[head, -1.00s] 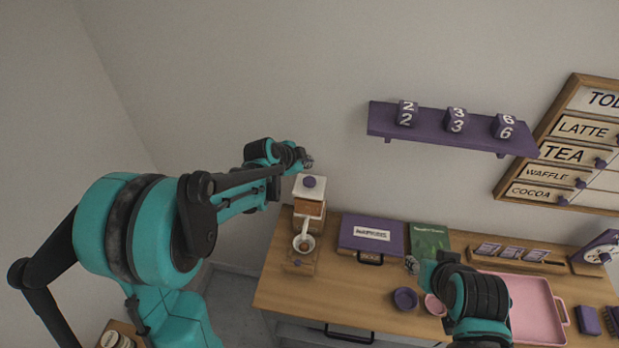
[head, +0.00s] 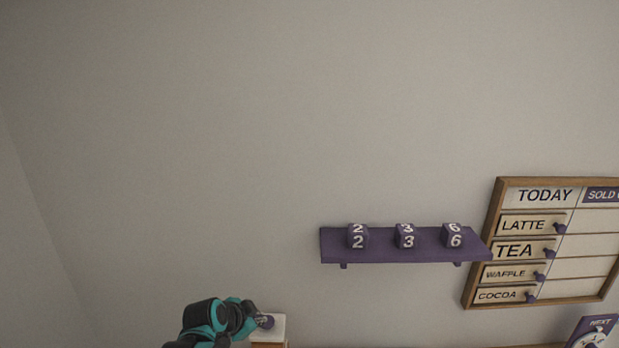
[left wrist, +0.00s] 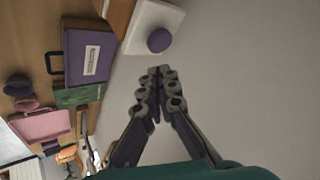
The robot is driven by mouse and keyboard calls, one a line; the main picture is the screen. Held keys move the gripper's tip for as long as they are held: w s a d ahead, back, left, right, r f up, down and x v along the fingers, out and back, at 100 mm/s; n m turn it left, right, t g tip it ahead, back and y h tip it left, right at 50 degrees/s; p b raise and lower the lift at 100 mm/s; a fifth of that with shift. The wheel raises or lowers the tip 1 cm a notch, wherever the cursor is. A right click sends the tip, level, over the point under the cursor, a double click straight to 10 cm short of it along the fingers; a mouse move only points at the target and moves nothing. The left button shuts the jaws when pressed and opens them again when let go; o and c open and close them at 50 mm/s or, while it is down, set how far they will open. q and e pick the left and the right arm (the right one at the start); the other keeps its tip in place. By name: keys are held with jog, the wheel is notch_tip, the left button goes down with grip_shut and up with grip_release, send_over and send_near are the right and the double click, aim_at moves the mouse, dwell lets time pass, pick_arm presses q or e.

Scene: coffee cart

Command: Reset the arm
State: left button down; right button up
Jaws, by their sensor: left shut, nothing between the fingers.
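My left gripper (head: 265,321) shows at the bottom of the head view, beside the white top of the coffee grinder (head: 268,331). In the left wrist view the left gripper (left wrist: 155,72) has its fingertips together, with nothing between them. The grinder's white top with its purple knob (left wrist: 159,40) is just beyond the fingertips there, apart from them in the picture. Most of my left arm is below the head view's edge. My right gripper is not in the head view.
A purple shelf (head: 390,253) holds number cubes (head: 405,236) on the wall. A menu board (head: 484,249) hangs at right above a clock sign (head: 594,334). The left wrist view shows a purple case (left wrist: 88,56), a green packet (left wrist: 78,95) and a pink tray (left wrist: 40,127) on the counter.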

pick_arm(q)
jog(key=s+a+f+n+y+b, duration=0.1)
jog(key=s+a+f+n+b, duration=0.1)
jog(key=s+f+n+b, duration=0.3)
jog(key=s+a+f+n+g+y+b, duration=0.1)
jog(key=s+f+n+b, duration=0.5)
jog(key=s, duration=1.3)
notch_tip(320, 180, down, 6)
jog(key=y+b, duration=0.1)
jog(key=b, duration=0.3)
jog(key=shift+a+r+b, duration=0.15)
jog(key=shift+a+b, duration=0.2)
jog(key=shift+a, duration=0.05)
